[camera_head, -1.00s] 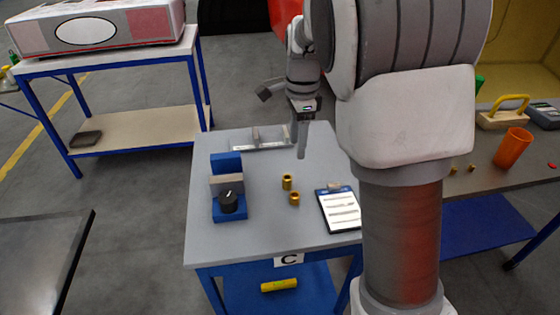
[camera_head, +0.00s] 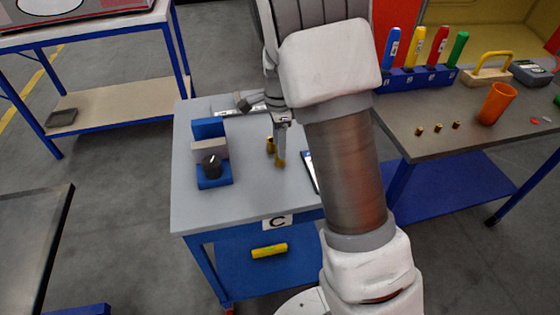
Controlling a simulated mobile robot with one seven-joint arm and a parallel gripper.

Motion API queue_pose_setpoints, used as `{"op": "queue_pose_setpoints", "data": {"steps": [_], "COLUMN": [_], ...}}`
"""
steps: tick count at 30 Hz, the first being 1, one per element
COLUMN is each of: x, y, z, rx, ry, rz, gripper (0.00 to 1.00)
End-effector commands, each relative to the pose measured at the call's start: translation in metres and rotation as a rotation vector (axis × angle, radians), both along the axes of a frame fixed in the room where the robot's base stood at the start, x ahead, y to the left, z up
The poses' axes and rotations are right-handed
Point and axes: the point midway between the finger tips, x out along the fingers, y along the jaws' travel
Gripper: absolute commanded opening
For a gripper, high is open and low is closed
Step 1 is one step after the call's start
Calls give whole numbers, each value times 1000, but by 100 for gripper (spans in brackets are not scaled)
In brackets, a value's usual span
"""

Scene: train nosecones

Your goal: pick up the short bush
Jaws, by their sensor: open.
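Two gold bushes stand on the grey top of the table marked C (camera_head: 245,205). The farther bush (camera_head: 269,145) looks a little taller and stands just left of my gripper. The nearer, shorter bush (camera_head: 280,162) is at the fingertips and is partly hidden by them. My gripper (camera_head: 281,152) points down at this bush with its jaws open. I cannot tell whether the fingers touch the bush or are around it.
A blue fixture with a black knob (camera_head: 212,166) stands left of the bushes. A clipboard (camera_head: 309,170) lies to their right, mostly behind my arm. The side bench (camera_head: 440,140) holds an orange cup (camera_head: 497,103), small gold pieces and colored-handled tools.

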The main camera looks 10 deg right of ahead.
Motion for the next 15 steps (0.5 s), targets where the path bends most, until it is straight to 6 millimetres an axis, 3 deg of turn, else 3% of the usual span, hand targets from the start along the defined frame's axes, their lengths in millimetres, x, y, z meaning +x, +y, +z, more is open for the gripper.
{"op": "queue_pose_setpoints", "data": {"steps": [9, 15], "x": [-2, -2], "y": [-2, -2], "z": [-45, -49], "rx": [0, 0], "ry": [3, 0], "rz": [0, 0], "gripper": [56, 56]}}
